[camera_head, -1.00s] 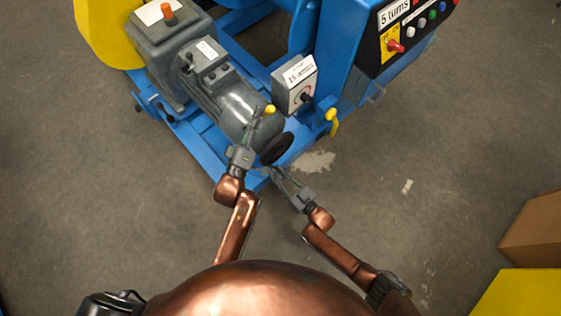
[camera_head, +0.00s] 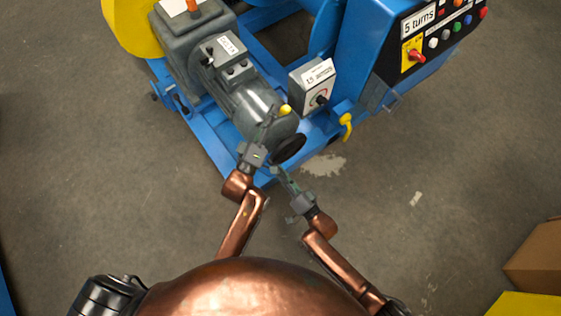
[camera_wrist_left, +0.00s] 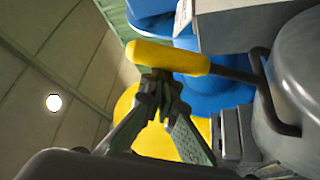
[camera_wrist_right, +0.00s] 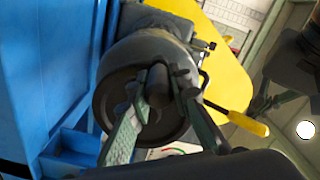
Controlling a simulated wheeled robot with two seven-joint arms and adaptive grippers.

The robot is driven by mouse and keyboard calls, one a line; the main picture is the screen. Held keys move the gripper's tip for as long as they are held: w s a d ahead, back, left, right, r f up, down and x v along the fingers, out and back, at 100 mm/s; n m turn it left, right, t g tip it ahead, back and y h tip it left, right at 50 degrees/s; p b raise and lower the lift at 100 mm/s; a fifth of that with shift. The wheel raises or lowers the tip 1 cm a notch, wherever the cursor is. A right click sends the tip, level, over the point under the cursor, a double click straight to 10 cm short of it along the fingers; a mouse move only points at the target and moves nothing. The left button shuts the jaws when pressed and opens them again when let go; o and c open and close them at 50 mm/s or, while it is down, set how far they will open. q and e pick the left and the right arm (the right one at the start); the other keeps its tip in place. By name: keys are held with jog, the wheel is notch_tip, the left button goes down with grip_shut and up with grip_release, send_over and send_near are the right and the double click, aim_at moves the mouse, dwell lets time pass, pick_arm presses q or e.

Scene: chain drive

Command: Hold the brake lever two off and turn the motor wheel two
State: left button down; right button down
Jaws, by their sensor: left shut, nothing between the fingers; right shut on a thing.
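The brake lever with a yellow grip (camera_head: 285,110) stands at the motor's end in the head view. The yellow grip (camera_wrist_left: 180,58) spans the left wrist view, on a dark rod. My left gripper (camera_head: 271,118) is shut and empty; its fingertips (camera_wrist_left: 160,82) meet right against the grip, seemingly touching it. The motor wheel (camera_head: 289,149) is a dark disc on the end of the grey motor. In the right wrist view the wheel (camera_wrist_right: 112,110) faces me. My right gripper (camera_wrist_right: 158,84) is shut on a dark knob in front of it; the fingers partly hide the knob.
A grey dial box (camera_head: 314,86) stands right of the motor, with another yellow handle (camera_head: 346,121) below it. A control panel (camera_head: 428,42) reads "5 turns". A cardboard box (camera_head: 537,258) is at the right.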

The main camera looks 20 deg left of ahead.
aim_at(290, 143)
jog(key=r+m, duration=0.2)
jog(key=m, duration=0.1)
jog(key=r+m, duration=0.1)
jog(key=shift+w+d+r+m, duration=0.2)
jog(key=shift+w+d+m, duration=0.05)
jog(key=shift+w+m, duration=0.15)
jog(key=r+m, duration=0.1)
jog(key=w+d+r+m, duration=0.1)
jog(key=m, duration=0.1)
jog(key=shift+w+r+m, duration=0.1)
jog(key=shift+r+m, duration=0.05)
jog(key=shift+m, duration=0.15)
jog(key=m, duration=0.1)
jog(key=w+r+m, duration=0.1)
jog(key=d+m, duration=0.1)
jog(key=shift+w+d+r+m, duration=0.1)
jog(key=shift+w+r+m, duration=0.15)
jog(key=shift+w+m, duration=0.1)
jog(key=m, duration=0.1)
jog(key=w+d+m, duration=0.1)
jog(key=shift+w+d+r+m, duration=0.1)
jog(key=shift+w+r+m, duration=0.2)
jog(key=shift+r+m, duration=0.1)
jog(key=shift+w+d+r+m, duration=0.1)
jog(key=shift+w+d+m, duration=0.15)
jog(key=shift+w+d, duration=0.25)
jog(key=shift+w, duration=0.1)
jog(key=c, duration=2.1)
grip_release()
jog(key=o, duration=0.3)
